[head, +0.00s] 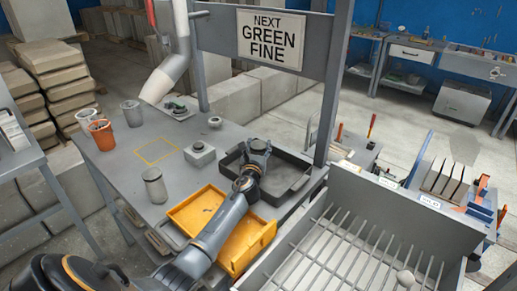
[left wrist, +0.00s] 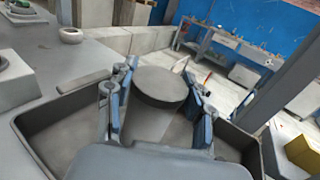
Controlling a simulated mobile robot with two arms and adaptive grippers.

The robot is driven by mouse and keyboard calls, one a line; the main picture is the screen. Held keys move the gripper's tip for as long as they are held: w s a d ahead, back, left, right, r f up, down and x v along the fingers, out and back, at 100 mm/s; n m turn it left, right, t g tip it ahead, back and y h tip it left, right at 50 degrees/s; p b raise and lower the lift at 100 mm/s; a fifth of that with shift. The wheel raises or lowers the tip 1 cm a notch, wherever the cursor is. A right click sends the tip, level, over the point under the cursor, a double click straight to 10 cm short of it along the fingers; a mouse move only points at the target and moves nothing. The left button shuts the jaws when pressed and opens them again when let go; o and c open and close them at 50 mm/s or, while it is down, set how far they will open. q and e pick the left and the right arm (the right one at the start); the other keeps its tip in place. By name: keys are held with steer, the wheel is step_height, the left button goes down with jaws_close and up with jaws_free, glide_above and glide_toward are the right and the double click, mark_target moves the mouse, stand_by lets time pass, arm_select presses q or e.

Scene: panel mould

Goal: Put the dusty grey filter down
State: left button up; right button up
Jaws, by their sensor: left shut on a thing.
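My left gripper (head: 257,151) is shut on the dusty grey filter and holds it over the dark grey tray (head: 291,196) on the grey table. In the left wrist view the filter (left wrist: 161,86) is a round, dark grey piece with a flat top, between the two fingers of the gripper (left wrist: 162,108). The walls of the tray (left wrist: 32,125) show on both sides of the fingers there. In the head view the gripper mostly hides the filter. I cannot tell whether the filter touches the tray floor. My right gripper is not in view.
A yellow tray (head: 183,217) lies beneath my left arm. A yellow outline (head: 156,150) marks bare table. A small grey block (head: 201,155), a lidded grey can (head: 154,186) and an orange cup (head: 102,135) stand nearby. A sign (head: 270,40) reads "NEXT GREEN FINE".

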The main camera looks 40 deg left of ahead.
arm_select(q)
steer(key=shift+r, duration=0.1)
steer(key=shift+f, duration=0.2)
steer(key=o, duration=1.4)
steer(key=shift+o, duration=0.2)
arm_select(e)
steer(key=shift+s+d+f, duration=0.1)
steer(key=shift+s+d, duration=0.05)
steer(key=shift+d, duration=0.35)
arm_select(q)
steer(key=shift+r, duration=0.25)
steer(key=shift+s+d+f, duration=0.15)
steer(key=shift+s+d, duration=0.05)
steer(key=shift+s, duration=0.1)
steer(key=v, duration=0.7)
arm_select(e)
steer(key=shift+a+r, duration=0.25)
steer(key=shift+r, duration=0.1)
